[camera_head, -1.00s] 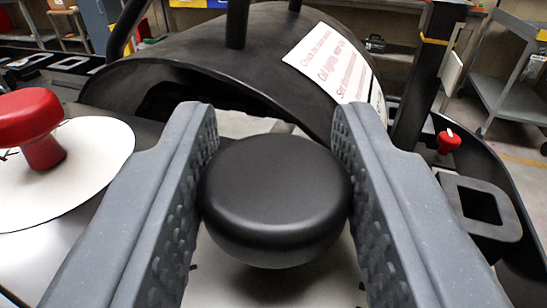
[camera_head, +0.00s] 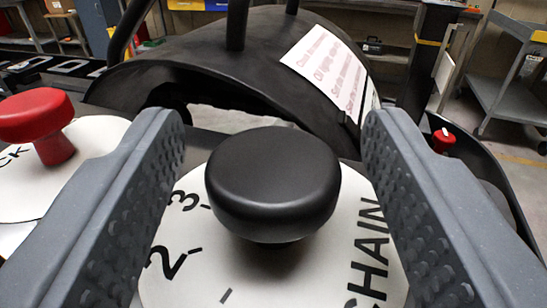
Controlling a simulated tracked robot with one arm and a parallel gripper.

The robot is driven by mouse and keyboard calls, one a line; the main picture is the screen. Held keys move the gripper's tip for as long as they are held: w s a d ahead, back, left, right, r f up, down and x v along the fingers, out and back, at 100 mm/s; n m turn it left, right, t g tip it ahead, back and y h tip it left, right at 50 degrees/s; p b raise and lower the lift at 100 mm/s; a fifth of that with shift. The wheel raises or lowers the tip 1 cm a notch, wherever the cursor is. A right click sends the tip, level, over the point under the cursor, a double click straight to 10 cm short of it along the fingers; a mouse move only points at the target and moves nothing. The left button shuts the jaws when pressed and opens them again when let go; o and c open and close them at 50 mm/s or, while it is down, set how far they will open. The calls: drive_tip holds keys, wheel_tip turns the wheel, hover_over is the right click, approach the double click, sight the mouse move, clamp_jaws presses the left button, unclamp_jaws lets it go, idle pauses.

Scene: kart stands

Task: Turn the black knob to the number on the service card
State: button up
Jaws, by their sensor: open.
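The black knob (camera_head: 273,182) stands in the middle of the view on a white round dial plate (camera_head: 330,262). The plate shows the numbers 2 and 3 at its left and the letters "CHAIN" at its right. My gripper (camera_head: 272,135) is open, with one grey finger on each side of the knob and a clear gap on both sides. The knob's pointer or mark, if any, is not visible. The service card (camera_head: 325,68) is a white sheet with red print on the black curved cover; its text is too small to read surely.
A red knob (camera_head: 38,120) stands on another white plate (camera_head: 90,145) at the left. A small red switch (camera_head: 443,141) is at the right. The black curved cover (camera_head: 180,68) rises behind the black knob. A grey cart (camera_head: 510,85) stands beyond at the right.

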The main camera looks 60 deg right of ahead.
sight(269, 228)
drive_tip(key=v, duration=0.4)
drive_tip(key=shift+s+a+f, duration=0.15)
drive_tip(key=shift+a, duration=0.15)
drive_tip(key=shift+v, duration=0.9)
